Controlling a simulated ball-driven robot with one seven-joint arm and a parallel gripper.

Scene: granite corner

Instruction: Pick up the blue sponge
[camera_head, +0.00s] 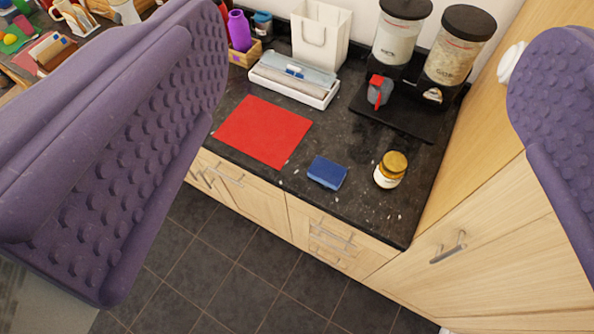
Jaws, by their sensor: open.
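The blue sponge (327,172) lies flat on the dark granite counter (345,135), near its front edge, between a red mat and a small jar. My gripper (375,145) is open, with its two purple studded fingers wide apart at the left and right of the view. The sponge shows in the gap between the fingers, well beyond them and not touched. Nothing is held. The left finger hides part of the counter's left side.
The red mat (262,131) lies left of the sponge. The yellow-lidded jar (391,170) stands close to its right. Behind are a white tray (293,80), a white bag (320,35) and a cereal dispenser (452,55). A tall wooden cabinet (500,240) bounds the right.

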